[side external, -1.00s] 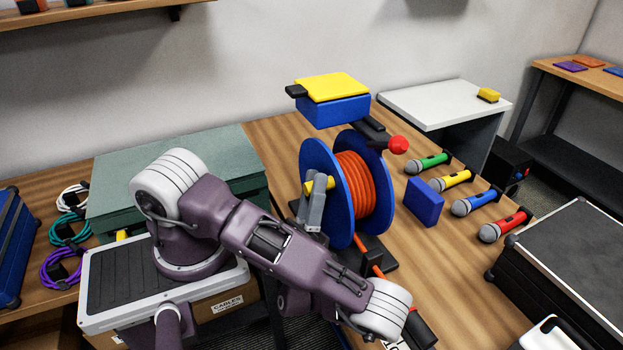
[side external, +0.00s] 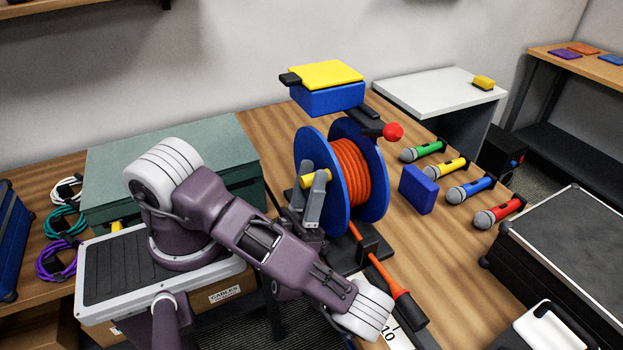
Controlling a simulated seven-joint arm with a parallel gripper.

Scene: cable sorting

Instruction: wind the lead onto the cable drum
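The cable drum (side external: 365,207) has blue flanges and stands upright on a dark base on the bench. The orange lead (side external: 348,172) is wound in several turns between the flanges. Its tail runs down past a dark block to an orange-and-black plug end (side external: 402,297). A crank with a red knob (side external: 393,132) is at the drum's upper right. A yellow hub piece (side external: 315,177) juts from the left flange, by two grey upright bars.
A blue box with a yellow top (side external: 325,75) is behind the drum. A blue block (side external: 418,189) and several microphones (side external: 470,190) lie to the right. A black case (side external: 565,245) is at the far right. A green case (side external: 150,165) and coiled cables (side external: 60,222) are left.

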